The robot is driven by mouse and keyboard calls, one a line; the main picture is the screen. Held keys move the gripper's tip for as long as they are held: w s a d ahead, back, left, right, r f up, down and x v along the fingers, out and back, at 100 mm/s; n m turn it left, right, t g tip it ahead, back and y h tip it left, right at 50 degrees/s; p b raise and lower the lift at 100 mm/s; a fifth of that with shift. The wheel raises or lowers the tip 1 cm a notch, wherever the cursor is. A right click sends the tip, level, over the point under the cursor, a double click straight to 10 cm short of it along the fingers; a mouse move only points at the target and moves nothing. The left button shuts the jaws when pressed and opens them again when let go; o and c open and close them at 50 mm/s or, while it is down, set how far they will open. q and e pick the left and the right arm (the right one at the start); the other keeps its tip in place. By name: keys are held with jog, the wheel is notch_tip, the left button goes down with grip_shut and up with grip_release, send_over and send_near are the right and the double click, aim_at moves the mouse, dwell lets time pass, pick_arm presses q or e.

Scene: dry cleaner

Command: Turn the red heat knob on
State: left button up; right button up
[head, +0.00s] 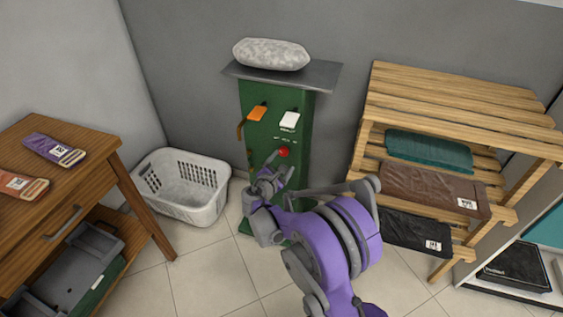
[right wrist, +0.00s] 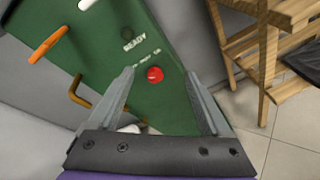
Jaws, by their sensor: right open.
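The red heat knob (head: 283,152) is a small round knob on the front of a green machine (head: 262,100). In the right wrist view the red knob (right wrist: 155,74) lies between and beyond the tips of my right gripper (right wrist: 158,72), on the green panel. My right gripper (head: 272,172) is open and empty, just below and in front of the knob in the head view. I cannot tell the exact gap to the panel. My left gripper is not in view.
An orange lever (head: 257,113) and a white switch (head: 289,120) sit above the knob. A white basket (head: 185,212) stands left, a wooden table (head: 112,160) further left. A slatted wooden rack (head: 450,85) with folded garments stands right.

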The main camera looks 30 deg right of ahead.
aim_at(283, 153)
jog(key=w+f+n+t+h+b, duration=0.25)
jog(key=w+f+n, duration=0.4)
jog(key=f, duration=0.45)
pick_arm(q)
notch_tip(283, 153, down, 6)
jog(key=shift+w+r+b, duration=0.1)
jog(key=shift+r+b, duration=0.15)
jog(key=shift+b, duration=0.3)
pick_arm(e)
jog(key=shift+y, duration=0.45)
jog(key=x, duration=1)
jog(key=shift+w+d+r, duration=0.15)
jog(key=shift+d+r, duration=0.25)
jog(key=shift+c, duration=0.4)
grip_shut()
